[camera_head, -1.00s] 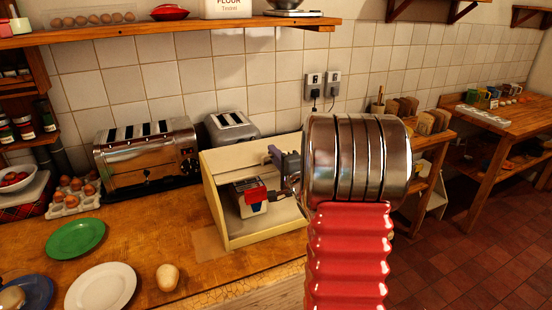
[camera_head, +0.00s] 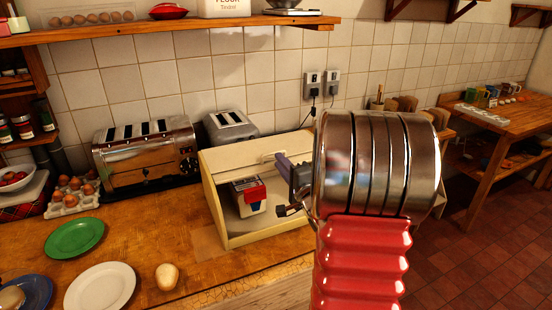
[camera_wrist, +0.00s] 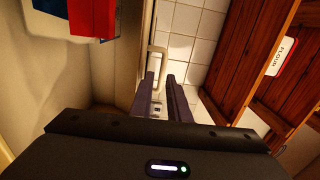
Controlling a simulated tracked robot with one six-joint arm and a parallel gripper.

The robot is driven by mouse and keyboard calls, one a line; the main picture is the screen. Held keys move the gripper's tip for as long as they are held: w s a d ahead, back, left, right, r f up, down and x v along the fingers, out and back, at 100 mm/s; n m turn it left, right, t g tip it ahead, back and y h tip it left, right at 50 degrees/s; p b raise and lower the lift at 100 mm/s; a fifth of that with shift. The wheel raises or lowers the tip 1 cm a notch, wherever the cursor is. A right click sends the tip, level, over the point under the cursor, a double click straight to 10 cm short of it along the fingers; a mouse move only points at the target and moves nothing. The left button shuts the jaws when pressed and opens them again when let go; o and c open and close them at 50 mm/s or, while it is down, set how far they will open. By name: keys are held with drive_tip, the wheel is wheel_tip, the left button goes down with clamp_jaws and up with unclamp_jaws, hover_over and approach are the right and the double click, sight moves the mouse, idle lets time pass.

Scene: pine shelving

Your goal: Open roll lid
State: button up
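A cream bread bin (camera_head: 232,160) stands on the wooden counter with its front uncovered; its roll lid appears rolled up. A pale lid handle (camera_head: 272,156) shows near the top of the opening. It also appears in the wrist view (camera_wrist: 157,62), just beyond the fingertips. Inside the bin is a small red, white and blue box (camera_head: 249,195). My gripper (camera_head: 285,188) is at the right side of the bin, in front of the opening and a little below the handle. In the wrist view its fingers (camera_wrist: 161,82) are apart, with nothing held between them.
Two toasters (camera_head: 148,155) (camera_head: 230,127) stand left of and behind the bin. A green plate (camera_head: 74,238), a white plate (camera_head: 100,288) and a brown egg-shaped item (camera_head: 168,277) lie on the counter at left. A wooden shelf (camera_head: 170,35) hangs above.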

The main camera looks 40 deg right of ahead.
drive_tip(key=v, duration=0.7)
drive_tip(key=shift+s, duration=0.3)
drive_tip(key=shift+a+f, duration=0.1)
drive_tip(key=shift+a, duration=0.05)
drive_tip(key=shift+w, duration=0.15)
drive_tip(key=c, duration=0.3)
drive_tip(key=shift+w+a+n, duration=0.2)
drive_tip(key=shift+a+n, duration=0.05)
drive_tip(key=shift+n, duration=0.05)
clamp_jaws()
drive_tip(key=a+r+n+g, duration=0.2)
drive_tip(key=a+n+g, duration=0.55)
drive_tip(key=a, duration=0.65)
drive_tip(key=s+a+f+n+g+y, duration=0.2)
drive_tip(key=s+a+n+g+y, duration=0.2)
drive_tip(key=s+a+n, duration=0.9)
drive_tip(key=s+a+y, duration=0.1)
drive_tip(key=s+a, duration=0.2)
drive_tip(key=a, duration=0.4)
drive_tip(key=shift+s+a+f, duration=0.2)
drive_tip(key=shift+s+a, duration=0.05)
drive_tip(key=shift+s, duration=0.05)
